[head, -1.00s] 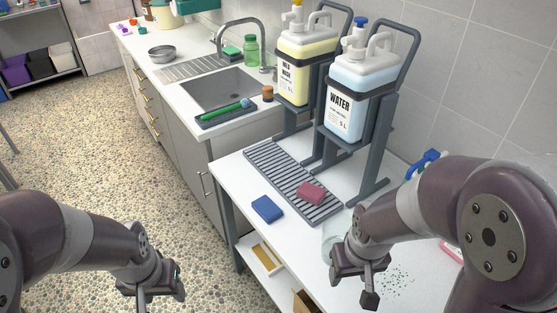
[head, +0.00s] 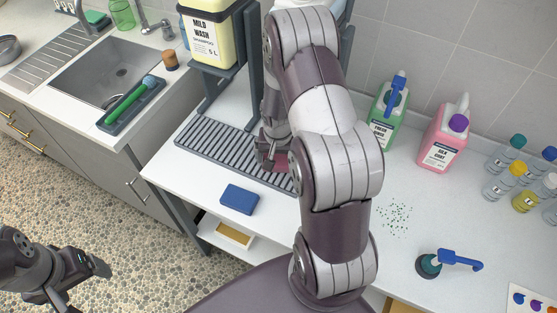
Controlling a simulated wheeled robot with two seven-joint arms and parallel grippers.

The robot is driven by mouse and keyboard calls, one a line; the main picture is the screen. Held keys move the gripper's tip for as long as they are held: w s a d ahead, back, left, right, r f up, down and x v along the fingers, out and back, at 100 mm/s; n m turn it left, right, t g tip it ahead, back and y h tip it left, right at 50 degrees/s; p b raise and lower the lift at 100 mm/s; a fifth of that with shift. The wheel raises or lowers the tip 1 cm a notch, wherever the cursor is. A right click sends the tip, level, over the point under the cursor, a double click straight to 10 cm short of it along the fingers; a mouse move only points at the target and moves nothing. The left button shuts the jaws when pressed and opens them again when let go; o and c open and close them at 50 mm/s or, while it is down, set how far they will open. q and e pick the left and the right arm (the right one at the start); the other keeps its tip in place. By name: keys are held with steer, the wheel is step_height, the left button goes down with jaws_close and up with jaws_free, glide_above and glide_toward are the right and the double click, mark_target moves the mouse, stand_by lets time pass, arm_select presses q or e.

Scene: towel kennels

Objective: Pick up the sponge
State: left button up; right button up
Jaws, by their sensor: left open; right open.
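A pink-red sponge-like block (head: 282,161) lies on the grey slatted drain rack (head: 213,142), mostly hidden by my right arm. My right gripper (head: 272,160) is open and right at this block; whether its fingers touch it is hidden. A blue sponge-like block (head: 239,199) lies flat on the white table (head: 175,178), in front of the rack and apart from my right gripper. My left gripper (head: 100,268) is open and empty over the floor at the lower left.
A shampoo jug (head: 208,35) on a stand rises behind the rack. Green (head: 388,125) and pink (head: 443,140) bottles, several small bottles, green specks (head: 395,215) and a blue-handled tool (head: 455,260) are to the right. A sink (head: 112,70) is at the left.

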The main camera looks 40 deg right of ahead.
mark_target(277, 159)
steer(key=shift+w+a+f, duration=0.1)
steer(key=shift+w+f, duration=0.1)
steer(key=shift+f, duration=0.35)
steer(key=shift+s, duration=0.1)
steer(key=c, duration=0.7)
steer(key=shift+c, duration=0.2)
steer(key=shift+r, duration=0.2)
step_height(277, 159, up, 10)
steer(key=shift+o, duration=0.8)
steer(key=shift+f, duration=0.1)
steer(key=shift+c, duration=0.5)
